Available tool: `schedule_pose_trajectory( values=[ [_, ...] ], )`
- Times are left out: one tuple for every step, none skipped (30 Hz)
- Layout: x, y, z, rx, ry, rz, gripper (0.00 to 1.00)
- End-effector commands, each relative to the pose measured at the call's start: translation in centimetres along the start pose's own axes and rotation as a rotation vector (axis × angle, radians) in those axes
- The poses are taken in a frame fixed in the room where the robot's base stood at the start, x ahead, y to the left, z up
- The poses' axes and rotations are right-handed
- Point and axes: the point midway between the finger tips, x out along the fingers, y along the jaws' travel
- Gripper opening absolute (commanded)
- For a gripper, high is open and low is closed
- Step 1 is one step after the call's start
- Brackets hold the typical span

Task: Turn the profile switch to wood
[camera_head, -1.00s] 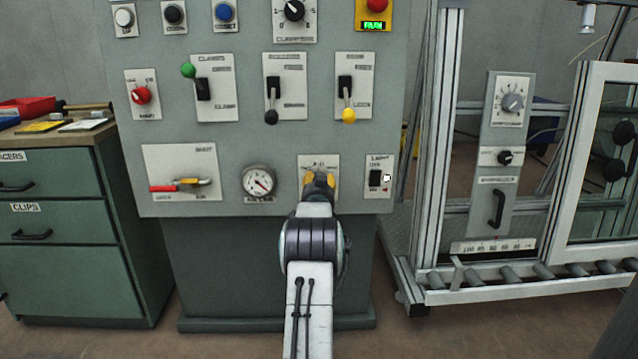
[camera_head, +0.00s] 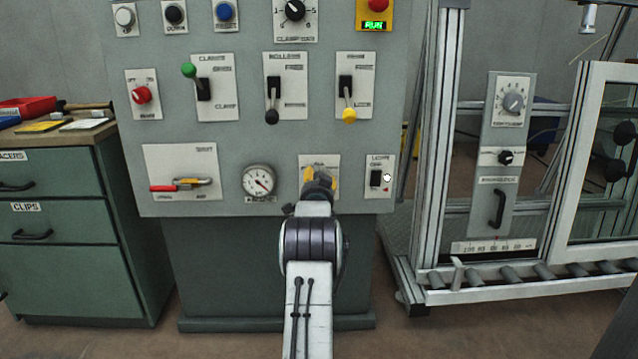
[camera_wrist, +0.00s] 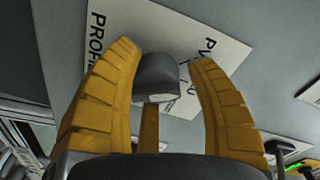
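The profile switch is a dark grey knob (camera_wrist: 157,78) on a white plate (camera_wrist: 205,28) with partly hidden lettering, "PROFI" and "PV". In the wrist view the plate looks tilted. My gripper (camera_wrist: 167,56) has yellow fingers on both sides of the knob and another yellow finger below it. The left finger is close to the knob; a gap shows at the right finger, so the gripper looks open around it. In the head view my gripper (camera_head: 320,178) is in front of the plate (camera_head: 327,160) and hides the knob. The knob's pointer and the "wood" mark cannot be made out.
A round gauge (camera_head: 259,182) is just left of the plate, and a light switch (camera_head: 376,178) is just right. Levers, including one with a yellow ball (camera_head: 348,115), are above. A green drawer cabinet (camera_head: 60,230) stands left and a metal frame (camera_head: 425,150) right.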

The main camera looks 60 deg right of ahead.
Motion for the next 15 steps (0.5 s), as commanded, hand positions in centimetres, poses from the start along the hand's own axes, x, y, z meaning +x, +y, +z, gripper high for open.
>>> schedule_pose_trajectory(
  values=[
    [-0.01, 0.07, -0.04, 0.0, 0.0, 0.001, 0.56],
    [-0.01, 0.1, -0.04, 0.0, 0.0, 0.002, 0.58],
    [-0.01, 0.13, -0.06, -0.001, 0.0, 0.002, 0.62],
    [-0.01, 0.15, -0.06, -0.001, 0.0, 0.003, 0.65],
    [-0.01, 0.17, -0.07, -0.001, 0.0, 0.003, 0.67],
    [-0.01, 0.19, -0.07, -0.001, 0.0, 0.003, 0.68],
    [-0.01, 0.2, -0.08, -0.001, 0.0, 0.004, 0.68],
    [-0.02, 0.22, -0.08, -0.001, 0.0, 0.004, 0.68],
    [-0.02, 0.24, -0.08, -0.001, 0.0, 0.004, 0.68],
    [-0.02, 0.24, -0.09, -0.001, 0.0, 0.004, 0.68],
    [-0.02, 0.25, -0.09, -0.001, 0.0, 0.004, 0.68],
    [-0.03, 0.26, -0.09, -0.001, 0.0, 0.005, 0.68],
    [-0.05, 0.27, -0.09, -0.001, 0.0, 0.005, 0.68],
    [-0.1, 0.27, -0.09, -0.001, 0.0, 0.005, 0.68],
    [-0.18, 0.29, -0.09, -0.001, 0.0, 0.005, 0.68]
  ],
)
